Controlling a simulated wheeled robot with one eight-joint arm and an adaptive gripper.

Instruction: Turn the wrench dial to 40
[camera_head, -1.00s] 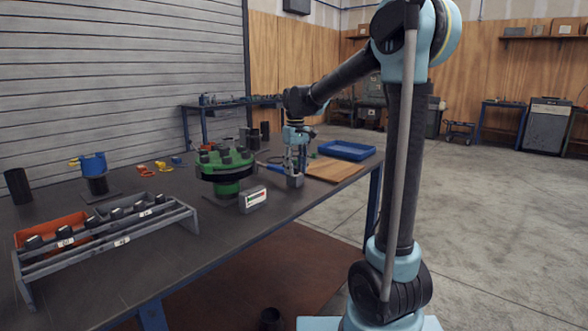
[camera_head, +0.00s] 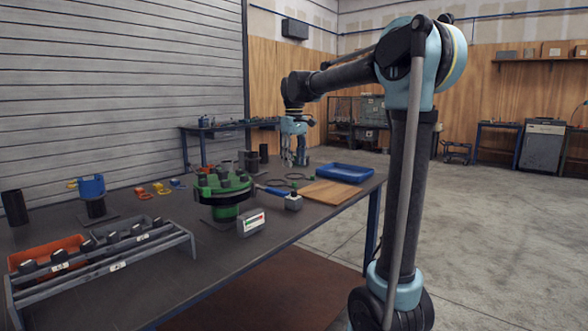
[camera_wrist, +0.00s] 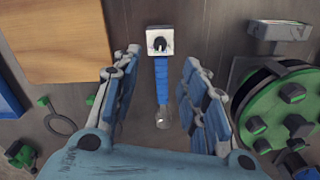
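The wrench (camera_wrist: 162,80) has a blue handle and lies on the table. A square white-faced block with a black dial (camera_wrist: 160,42) sits at its end. In the head view the grey dial block (camera_head: 293,202) stands near the table's front edge, and the wrench's blue handle (camera_head: 272,191) runs from it toward the back left. My gripper (camera_head: 295,162) is above the table, clear of the dial block. The dial's setting is too small to read.
A green flanged pipe (camera_head: 224,211) with several dark bolts stands left of the wrench, with a small display box (camera_head: 251,223) before it. A wooden board (camera_head: 324,194) and a blue tray (camera_head: 345,173) lie to the right. A rack (camera_head: 110,262) stands front left.

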